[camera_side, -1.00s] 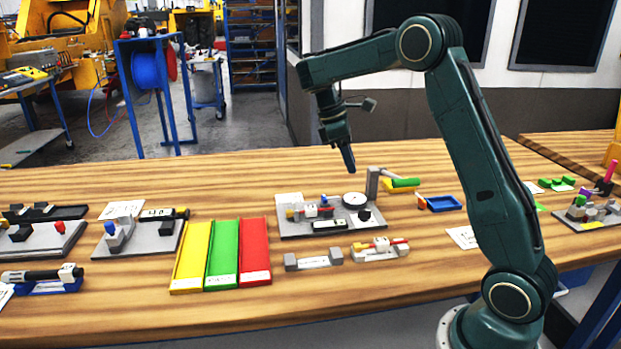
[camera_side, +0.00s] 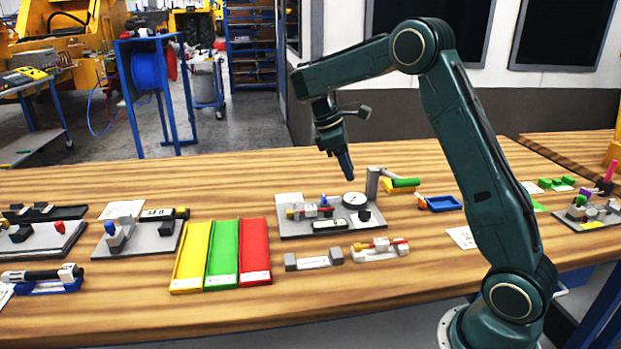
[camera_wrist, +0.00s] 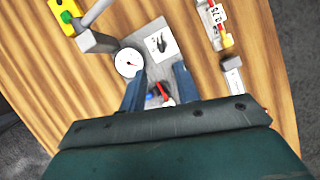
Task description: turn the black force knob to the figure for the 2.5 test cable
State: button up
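The black force knob (camera_side: 364,215) sits at the front right of a grey tester plate (camera_side: 290,232). In the wrist view the knob (camera_wrist: 161,43) shows as a dark shape on a white square; its figures are too small to read. My gripper (camera_side: 350,177) is above the back of the plate, near the dial gauge. In the wrist view my gripper (camera_wrist: 161,72) has its two fingers apart with nothing held between them. The knob lies beyond the fingertips, not touched. No cable marked 2.5 is readable.
A dark display (camera_side: 329,225) is on the plate's front. Cable holders (camera_side: 380,249) lie in front; one label in the wrist view (camera_wrist: 216,13) seems to read 0.75. Coloured trays (camera_side: 238,252) lie left.

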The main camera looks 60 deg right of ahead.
aim_at(362, 210)
jog(key=shift+x, duration=6.15)
jog(key=shift+c, duration=0.2)
jog(key=shift+w, duration=0.1)
grip_shut()
